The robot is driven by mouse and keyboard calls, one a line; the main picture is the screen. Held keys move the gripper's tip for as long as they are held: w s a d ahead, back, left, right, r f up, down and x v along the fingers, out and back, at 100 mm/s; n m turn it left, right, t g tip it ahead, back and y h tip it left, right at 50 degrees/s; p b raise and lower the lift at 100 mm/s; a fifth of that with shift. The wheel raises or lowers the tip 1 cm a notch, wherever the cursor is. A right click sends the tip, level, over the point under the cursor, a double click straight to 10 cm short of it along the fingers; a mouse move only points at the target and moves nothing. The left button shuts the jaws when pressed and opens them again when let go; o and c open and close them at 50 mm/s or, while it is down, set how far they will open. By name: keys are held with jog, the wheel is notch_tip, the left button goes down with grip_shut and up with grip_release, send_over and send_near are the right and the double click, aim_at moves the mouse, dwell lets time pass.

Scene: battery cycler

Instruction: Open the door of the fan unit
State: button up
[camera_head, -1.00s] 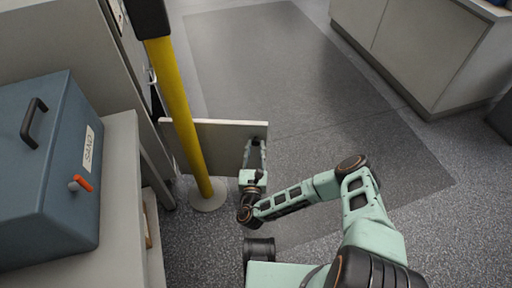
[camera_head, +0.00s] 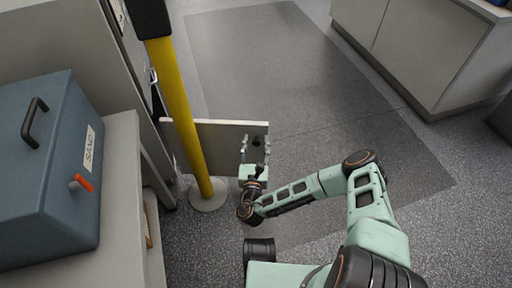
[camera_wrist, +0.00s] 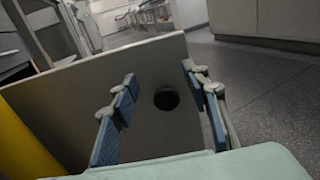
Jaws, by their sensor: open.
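The fan unit's door (camera_head: 222,133) is a pale flat panel that stands swung out from the grey cabinet (camera_head: 88,42) on the left. In the wrist view the door (camera_wrist: 65,95) fills the middle and shows a dark round knob or hole (camera_wrist: 166,99) near its right edge. My gripper (camera_head: 255,143) is in front of the door near its free edge. In the wrist view my gripper (camera_wrist: 160,95) is open, its fingers apart with the dark round spot between them. I cannot tell whether a finger touches the door.
A yellow post (camera_head: 181,115) stands on a round base in front of the door, left of my gripper. A blue box (camera_head: 50,165) labelled SAND sits on a bench at left. Dark matting (camera_head: 300,75) beyond the door is clear. Cabinets (camera_head: 420,45) stand at right.

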notch_tip(320, 180, up, 7)
jog(key=shift+f, duration=0.2)
dwell(0.4)
